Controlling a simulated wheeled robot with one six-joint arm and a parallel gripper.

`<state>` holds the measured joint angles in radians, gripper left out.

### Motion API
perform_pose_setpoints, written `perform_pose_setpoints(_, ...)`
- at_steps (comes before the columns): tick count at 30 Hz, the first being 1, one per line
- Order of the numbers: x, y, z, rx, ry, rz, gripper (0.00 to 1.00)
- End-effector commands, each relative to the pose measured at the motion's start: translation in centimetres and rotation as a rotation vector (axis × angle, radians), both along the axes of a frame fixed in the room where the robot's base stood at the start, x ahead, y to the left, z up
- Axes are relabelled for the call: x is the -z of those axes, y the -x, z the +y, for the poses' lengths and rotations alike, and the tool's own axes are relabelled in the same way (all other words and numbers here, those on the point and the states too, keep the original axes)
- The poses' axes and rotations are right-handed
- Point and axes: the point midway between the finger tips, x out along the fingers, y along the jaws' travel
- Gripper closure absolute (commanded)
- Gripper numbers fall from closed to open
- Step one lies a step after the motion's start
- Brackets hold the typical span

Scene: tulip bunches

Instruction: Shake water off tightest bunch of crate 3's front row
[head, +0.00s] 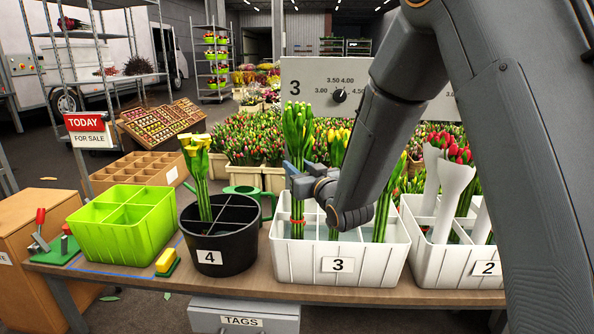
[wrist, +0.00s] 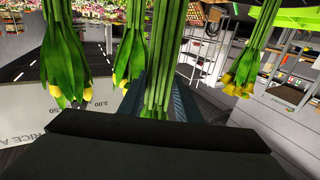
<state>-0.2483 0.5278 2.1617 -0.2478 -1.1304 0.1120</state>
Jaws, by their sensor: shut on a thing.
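White crate 3 (head: 340,266) stands on the bench. My gripper (head: 300,182) is shut on a bunch of tight green tulip buds (head: 298,122) at the crate's front left. The bunch is upright; its stems go down to a red band (head: 298,222) at the left compartment. I cannot tell whether the stem ends are clear of the crate. In the wrist view the green stems (wrist: 162,50) run between the two fingers. A yellow-tipped bunch (head: 338,142) stands behind my gripper, and another bunch (head: 384,212) stands to the right, partly hidden by my arm.
Black bucket 4 (head: 240,245) with yellow tulips (head: 196,150) and a green divided crate (head: 125,222) stand to the left. Crate 2 (head: 455,265) with red tulips and white sleeves stands to the right. A grey panel with a dial (head: 340,95) is behind. A yellow-topped sponge or brush (head: 166,262) lies at the front.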

Motion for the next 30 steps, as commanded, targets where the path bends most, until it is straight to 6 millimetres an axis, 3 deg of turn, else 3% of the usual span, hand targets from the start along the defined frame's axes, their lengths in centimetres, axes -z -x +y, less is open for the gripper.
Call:
perform_pose_setpoints(8,-1.0,0.0,0.0,0.000,-0.001,-0.003,1.00)
perform_pose_setpoints(30,-9.1,0.0,0.0,0.001,-0.001,-0.003,1.00)
